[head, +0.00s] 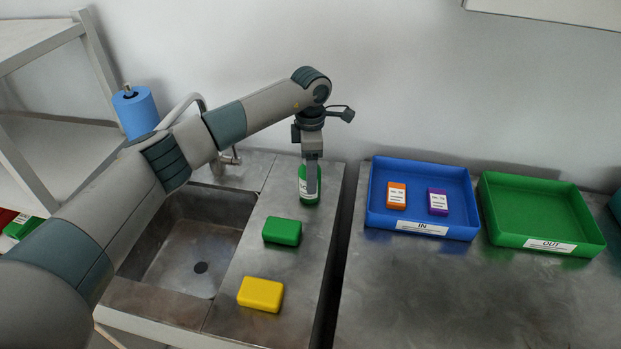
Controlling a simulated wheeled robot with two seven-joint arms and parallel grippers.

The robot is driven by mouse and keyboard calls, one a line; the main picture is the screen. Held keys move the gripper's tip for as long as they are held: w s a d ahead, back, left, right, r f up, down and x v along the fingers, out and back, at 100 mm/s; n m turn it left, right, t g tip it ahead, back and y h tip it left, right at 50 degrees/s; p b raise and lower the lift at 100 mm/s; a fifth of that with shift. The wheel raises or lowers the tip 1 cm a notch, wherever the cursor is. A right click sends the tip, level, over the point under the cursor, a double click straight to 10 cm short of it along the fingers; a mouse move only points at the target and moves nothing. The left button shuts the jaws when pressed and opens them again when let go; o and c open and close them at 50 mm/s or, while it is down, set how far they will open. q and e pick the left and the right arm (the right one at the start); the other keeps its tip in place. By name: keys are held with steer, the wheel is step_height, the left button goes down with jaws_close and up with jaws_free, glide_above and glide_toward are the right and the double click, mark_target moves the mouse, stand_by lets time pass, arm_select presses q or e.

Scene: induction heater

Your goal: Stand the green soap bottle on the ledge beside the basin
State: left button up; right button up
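The green soap bottle (301,194), with a white label, is upright on or just above the metal ledge (318,235) to the right of the basin (196,243), near the back. My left arm comes in from the left and reaches over the basin. My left gripper (312,183) points down at the bottle, its fingers over the bottle's top and right side. The fingers hide part of the bottle, and I cannot tell whether they grip it or are open around it. My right gripper is out of view.
A green block (282,231) and a yellow block (261,294) lie on the ledge in front of the bottle. A tap (228,158) stands behind the basin. A blue IN tray (408,227) with two small boxes and a green OUT tray (545,242) sit on the right-hand table.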

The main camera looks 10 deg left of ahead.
arm_select(q)
step_height(320, 180, up, 8)
steer(key=shift+r+b, duration=0.2)
steer(key=shift+b, duration=1.05)
steer(key=shift+r, duration=0.65)
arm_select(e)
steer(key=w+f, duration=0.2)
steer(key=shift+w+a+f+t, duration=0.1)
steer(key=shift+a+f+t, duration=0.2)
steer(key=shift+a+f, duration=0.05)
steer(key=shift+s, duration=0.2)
arm_select(q)
steer(key=shift+r, duration=0.15)
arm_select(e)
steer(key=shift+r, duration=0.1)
